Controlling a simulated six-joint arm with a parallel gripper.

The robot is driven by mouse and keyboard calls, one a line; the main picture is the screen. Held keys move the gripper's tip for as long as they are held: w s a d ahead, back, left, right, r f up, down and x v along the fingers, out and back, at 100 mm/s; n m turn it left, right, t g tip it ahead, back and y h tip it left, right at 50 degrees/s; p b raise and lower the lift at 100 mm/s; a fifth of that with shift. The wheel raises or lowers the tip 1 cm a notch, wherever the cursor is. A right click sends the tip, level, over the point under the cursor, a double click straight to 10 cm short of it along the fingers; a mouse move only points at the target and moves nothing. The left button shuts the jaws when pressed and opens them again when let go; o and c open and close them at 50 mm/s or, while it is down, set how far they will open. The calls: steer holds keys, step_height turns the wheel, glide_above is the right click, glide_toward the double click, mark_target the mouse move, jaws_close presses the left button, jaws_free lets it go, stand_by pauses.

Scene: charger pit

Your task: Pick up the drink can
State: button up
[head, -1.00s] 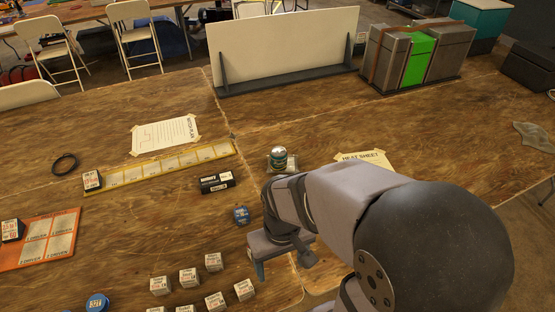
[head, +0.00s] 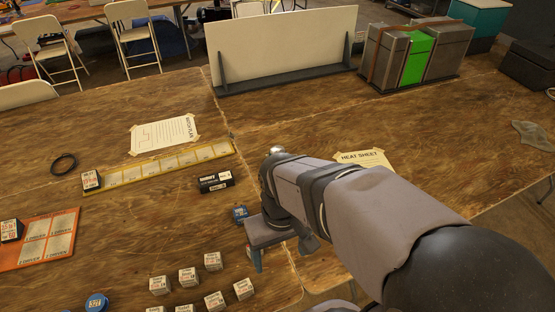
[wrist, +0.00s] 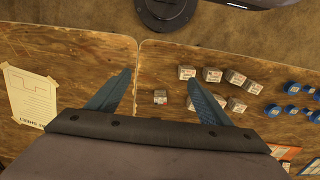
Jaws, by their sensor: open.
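The drink can (head: 277,150) shows only its silvery top in the head view, just above my arm, which hides the rest of it. It is not visible in the wrist view. My gripper (head: 284,256) is above the table toward the front, nearer the camera than the can and well apart from it. In the wrist view my gripper (wrist: 159,82) is open, its two blue fingers spread with nothing held between them.
Several small white boxes (head: 188,275) lie in front, left of my gripper. A small box (wrist: 160,97) shows between the fingers, below them. A black box (head: 214,182), a blue item (head: 240,214) and a yellow strip (head: 165,166) lie left of my arm. A white panel (head: 285,45) stands behind.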

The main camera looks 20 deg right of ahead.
steer(key=w+d+f+n+t+h+b, duration=0.1)
steer(key=w+d+f+n+h+b, duration=0.25)
steer(key=w+d+n+b, duration=0.3)
step_height(320, 180, up, 3)
steer(key=n+t+h+b, duration=0.8)
steer(key=n+t+b, duration=0.4)
steer(key=n+b, duration=0.8)
glide_above(281, 149)
steer(key=a+v, duration=0.1)
steer(key=v, duration=0.3)
steer(key=n, duration=0.1)
steer(key=shift+n+t, duration=0.25)
steer(key=shift+t, duration=0.15)
step_height(281, 149, down, 15)
steer(key=shift+w+f+p, duration=0.15)
steer(key=shift+w+p, duration=0.05)
steer(key=shift+p, duration=0.45)
steer(key=shift+p+x, duration=0.4)
steer(key=shift+x, duration=3.25)
steer(key=shift+d, duration=0.1)
steer(key=c, duration=1.5)
steer(key=shift+o, duration=0.2)
step_height(281, 149, up, 10)
